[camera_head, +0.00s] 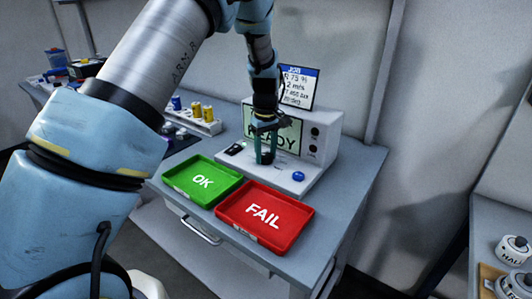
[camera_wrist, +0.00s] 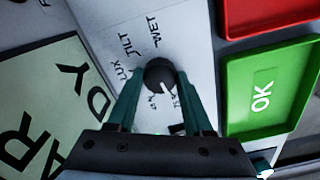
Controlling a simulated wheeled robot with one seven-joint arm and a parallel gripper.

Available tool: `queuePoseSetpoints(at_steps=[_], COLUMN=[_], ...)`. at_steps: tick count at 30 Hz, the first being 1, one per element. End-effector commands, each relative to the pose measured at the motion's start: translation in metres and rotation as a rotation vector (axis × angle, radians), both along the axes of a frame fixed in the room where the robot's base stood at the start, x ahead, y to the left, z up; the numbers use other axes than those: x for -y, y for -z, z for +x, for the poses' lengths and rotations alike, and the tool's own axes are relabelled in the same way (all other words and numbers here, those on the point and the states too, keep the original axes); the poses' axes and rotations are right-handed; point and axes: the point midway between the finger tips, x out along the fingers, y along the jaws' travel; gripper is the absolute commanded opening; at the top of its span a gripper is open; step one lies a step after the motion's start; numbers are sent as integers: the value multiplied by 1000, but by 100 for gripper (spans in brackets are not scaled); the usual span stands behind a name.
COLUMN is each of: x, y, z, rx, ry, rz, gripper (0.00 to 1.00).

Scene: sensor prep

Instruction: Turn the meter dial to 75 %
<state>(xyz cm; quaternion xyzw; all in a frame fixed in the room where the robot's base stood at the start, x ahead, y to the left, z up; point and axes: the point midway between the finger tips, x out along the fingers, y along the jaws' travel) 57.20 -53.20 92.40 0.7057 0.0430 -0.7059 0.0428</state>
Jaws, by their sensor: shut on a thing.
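The dial (camera_wrist: 158,73) is a dark round knob on the light panel of the meter box (camera_head: 324,150). In the wrist view, LUX, TILT and WET are printed around it, with small marks on the side nearer my gripper that are too small to read surely. A short white pointer line on the knob points toward these small marks. My gripper (camera_wrist: 160,82) is shut on the dial, one green finger on each side.
A screen (camera_head: 291,141) reads READY; a job card (camera_head: 298,88) showing 75 % stands behind. A blue button (camera_head: 298,176) sits right of my gripper. A green OK tray (camera_head: 179,187) and red FAIL tray (camera_head: 281,239) lie in front. A rack (camera_head: 207,127) with coloured cylinders stands left.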

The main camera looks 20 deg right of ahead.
Motion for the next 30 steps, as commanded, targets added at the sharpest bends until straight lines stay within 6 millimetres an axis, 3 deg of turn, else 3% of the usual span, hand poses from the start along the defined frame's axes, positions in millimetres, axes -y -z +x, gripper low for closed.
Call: queuePoseSetpoints(at_steps=[13, 14, 21, 30], x=[1, 1, 0, 0], y=[-1, -1, 0, -3], z=[0, 0, 0, 0], rx=[1, 1, 1, 1], ry=[-9, -9, -8, -7], rz=[-2, -2, -1, -1], gripper=[0, 54, 81, 81])
